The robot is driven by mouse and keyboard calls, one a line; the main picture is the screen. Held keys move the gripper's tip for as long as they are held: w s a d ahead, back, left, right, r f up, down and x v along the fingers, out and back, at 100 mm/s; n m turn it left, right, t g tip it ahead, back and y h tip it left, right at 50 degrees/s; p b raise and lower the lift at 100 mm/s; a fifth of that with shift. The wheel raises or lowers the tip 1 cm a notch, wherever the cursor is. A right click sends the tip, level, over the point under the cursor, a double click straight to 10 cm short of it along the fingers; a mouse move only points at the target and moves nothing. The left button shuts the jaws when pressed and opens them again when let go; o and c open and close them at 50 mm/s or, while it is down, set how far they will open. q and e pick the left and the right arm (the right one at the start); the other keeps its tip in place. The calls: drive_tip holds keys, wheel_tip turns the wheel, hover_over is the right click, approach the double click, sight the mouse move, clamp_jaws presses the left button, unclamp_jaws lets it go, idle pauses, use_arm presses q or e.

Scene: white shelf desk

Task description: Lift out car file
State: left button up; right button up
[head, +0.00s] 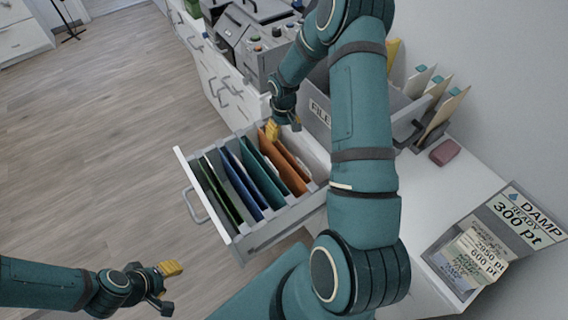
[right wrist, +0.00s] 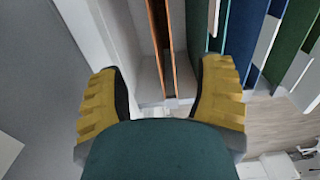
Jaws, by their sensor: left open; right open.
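An open white drawer (head: 247,243) holds several hanging files standing on edge: green (head: 218,190), blue (head: 240,180), teal (head: 263,170) and orange (head: 286,161). No label on them can be read, so I cannot tell which is the car file. My right gripper (head: 276,131) is over the far end of the drawer by the orange files. In the right wrist view my right gripper (right wrist: 165,90) is open, with orange files (right wrist: 158,45) between its yellow fingers and no visible grip. My left gripper (head: 168,282) is open and empty over the floor, left of the drawer.
A grey box marked FILE (head: 320,112) stands on the white desk behind the drawer. A machine with knobs (head: 262,45), a reddish block (head: 445,151) and a sign stand (head: 490,240) are also on it. The wood floor left of the drawer is clear.

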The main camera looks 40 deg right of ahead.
drive_tip(key=b, duration=0.1)
hover_over(284, 156)
drive_tip(key=s+a, duration=0.1)
wheel_tip(284, 156, down, 8)
drive_tip(key=shift+s+a+f+b, duration=0.15)
drive_tip(key=shift+f+b, duration=0.25)
drive_tip(key=shift+f, duration=1)
drive_tip(key=shift+s+f+b, duration=0.15)
drive_tip(key=shift+f+b, duration=0.25)
drive_tip(key=shift+f, duration=1)
clamp_jaws()
